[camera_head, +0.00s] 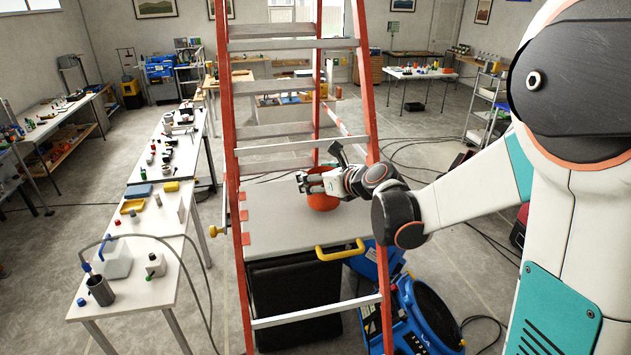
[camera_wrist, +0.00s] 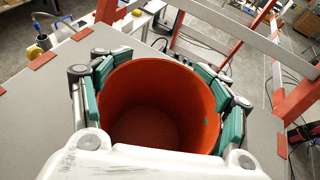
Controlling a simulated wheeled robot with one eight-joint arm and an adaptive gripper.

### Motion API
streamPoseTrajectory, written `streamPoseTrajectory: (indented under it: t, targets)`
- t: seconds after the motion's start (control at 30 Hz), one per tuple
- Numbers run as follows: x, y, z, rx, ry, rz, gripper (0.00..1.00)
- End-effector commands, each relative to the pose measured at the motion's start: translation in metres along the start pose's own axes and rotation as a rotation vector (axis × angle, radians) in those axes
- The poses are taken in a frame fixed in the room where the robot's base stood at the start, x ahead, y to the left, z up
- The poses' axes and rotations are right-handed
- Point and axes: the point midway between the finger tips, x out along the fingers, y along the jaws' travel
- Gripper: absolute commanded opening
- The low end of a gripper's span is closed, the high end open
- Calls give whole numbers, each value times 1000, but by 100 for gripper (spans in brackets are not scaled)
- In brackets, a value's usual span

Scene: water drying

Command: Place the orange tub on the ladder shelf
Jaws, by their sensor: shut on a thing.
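The orange tub (camera_head: 322,202) is at the ladder shelf (camera_head: 285,222), a flat grey platform between the red rails of the ladder. In the wrist view the tub (camera_wrist: 160,95) is upright, open at the top and empty, seen from above. My gripper (camera_head: 318,183) is shut on the tub, with its green-padded fingers on both sides of the rim in the wrist view (camera_wrist: 160,92). The shelf surface (camera_wrist: 40,115) shows around the tub. I cannot tell whether the tub's base touches the shelf.
The red ladder rails (camera_head: 229,150) and grey steps (camera_head: 290,45) rise around the shelf. A yellow handle (camera_head: 340,252) is at its front edge. A blue blower (camera_head: 425,315) stands on the floor at right. A white table (camera_head: 150,235) with several small items is at left.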

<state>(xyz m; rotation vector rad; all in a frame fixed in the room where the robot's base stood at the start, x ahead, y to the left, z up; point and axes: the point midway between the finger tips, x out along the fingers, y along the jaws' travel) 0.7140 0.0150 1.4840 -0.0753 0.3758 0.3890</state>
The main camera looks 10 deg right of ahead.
Motion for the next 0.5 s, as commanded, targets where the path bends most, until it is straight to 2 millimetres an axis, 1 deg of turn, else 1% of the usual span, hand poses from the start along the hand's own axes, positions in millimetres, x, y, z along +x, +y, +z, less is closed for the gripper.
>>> streamPoseTrajectory:
  t: [0.1,0.17,0.5]
  targets:
    - [5,0,-12,0,0,0,42]
    - [6,0,-15,0,0,0,42]
    - [7,0,-18,0,0,0,42]
